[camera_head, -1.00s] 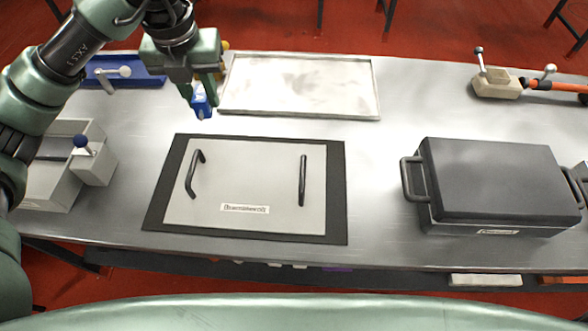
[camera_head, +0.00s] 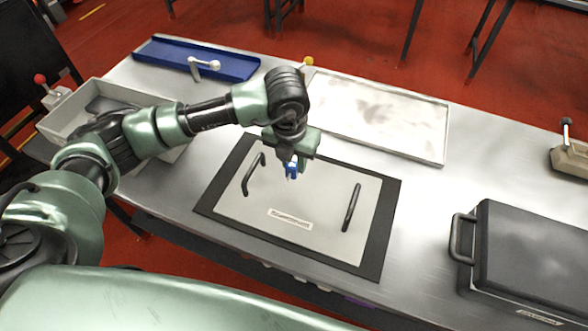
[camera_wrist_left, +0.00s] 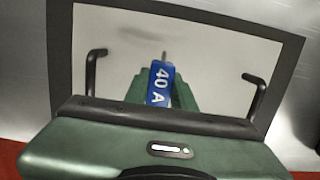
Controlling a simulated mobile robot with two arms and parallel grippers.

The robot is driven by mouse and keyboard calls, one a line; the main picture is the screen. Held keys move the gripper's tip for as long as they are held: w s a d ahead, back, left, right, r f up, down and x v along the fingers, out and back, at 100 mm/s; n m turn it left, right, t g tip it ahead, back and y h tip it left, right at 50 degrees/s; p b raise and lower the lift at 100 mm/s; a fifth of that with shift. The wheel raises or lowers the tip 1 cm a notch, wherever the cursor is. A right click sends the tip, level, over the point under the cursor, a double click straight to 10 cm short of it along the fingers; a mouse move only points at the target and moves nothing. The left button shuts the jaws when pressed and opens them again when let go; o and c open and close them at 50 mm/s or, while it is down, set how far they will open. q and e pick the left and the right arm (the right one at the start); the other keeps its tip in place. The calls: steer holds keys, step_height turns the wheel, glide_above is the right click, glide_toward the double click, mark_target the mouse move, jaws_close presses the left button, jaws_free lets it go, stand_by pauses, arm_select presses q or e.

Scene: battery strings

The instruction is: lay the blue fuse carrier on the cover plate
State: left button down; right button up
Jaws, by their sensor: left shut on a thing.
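The blue fuse carrier (camera_head: 291,169) is held in my left gripper (camera_head: 290,163), over the upper part of the cover plate. It also shows in the left wrist view (camera_wrist_left: 160,84), marked "40 A", between the green fingers. The cover plate (camera_head: 318,214) is light grey, with two black handles and a label, and lies on a dark mat (camera_head: 381,245). The carrier is between the two handles, nearer the left one (camera_head: 251,176). Whether it touches the plate I cannot tell. My right gripper is not in view.
A shallow metal tray (camera_head: 440,150) lies behind the plate. A blue tray (camera_head: 240,68) with a white-handled item is at the back left. A grey bin (camera_head: 95,90) stands at the left. A black lidded case (camera_head: 535,255) is at the right. Bare table lies between mat and case.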

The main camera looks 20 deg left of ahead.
mark_target(294, 173)
arm_select(q)
step_height(294, 173, down, 4)
steer(key=shift+r, duration=0.2)
steer(key=shift+f, duration=0.3)
steer(key=shift+f, duration=0.15)
steer(key=c, duration=1.2)
jaws_free()
steer(key=shift+o, duration=0.2)
